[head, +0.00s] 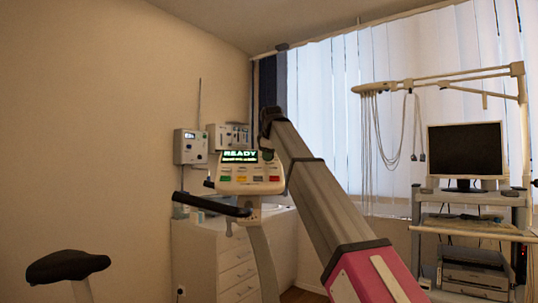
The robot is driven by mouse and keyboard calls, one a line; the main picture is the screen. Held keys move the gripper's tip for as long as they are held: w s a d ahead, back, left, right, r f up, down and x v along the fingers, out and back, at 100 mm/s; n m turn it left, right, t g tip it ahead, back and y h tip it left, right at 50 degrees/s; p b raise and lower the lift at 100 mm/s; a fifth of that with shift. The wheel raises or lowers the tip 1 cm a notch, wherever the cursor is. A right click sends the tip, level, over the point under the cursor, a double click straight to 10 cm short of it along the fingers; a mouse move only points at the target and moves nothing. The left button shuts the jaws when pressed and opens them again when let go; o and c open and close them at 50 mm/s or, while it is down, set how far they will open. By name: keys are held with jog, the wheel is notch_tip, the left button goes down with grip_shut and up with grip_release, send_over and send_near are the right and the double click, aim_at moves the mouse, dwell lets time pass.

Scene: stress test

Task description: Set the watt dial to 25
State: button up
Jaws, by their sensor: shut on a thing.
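The exercise bike's console (248,179) is a pale, tilted panel on a post, left of the middle in the head view. Its lit display (238,155) reads READY, with a smaller line below that I cannot read. Coloured buttons sit in a row under it. I cannot make out the watt dial. My grey and pink arm rises from the lower right and passes in front of the console's right edge. A small dark rounded part shows beside the display; I cannot tell what it is. My gripper's fingers do not show.
The bike's black handlebar (212,205) reaches left from the post, and its saddle (67,266) is at lower left. A white drawer cabinet (238,270) stands behind. A cart with a monitor (465,151) and a printer (474,270) is at right.

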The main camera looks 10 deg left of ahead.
jog(key=shift+w+r+m, duration=0.1)
jog(key=shift+m, duration=1.5)
jog(key=o, duration=0.6)
jog(key=shift+o, duration=0.2)
jog(key=v, duration=1)
jog(key=shift+s+r, duration=0.25)
jog(key=shift+s, duration=0.05)
jog(key=shift+a, duration=0.1)
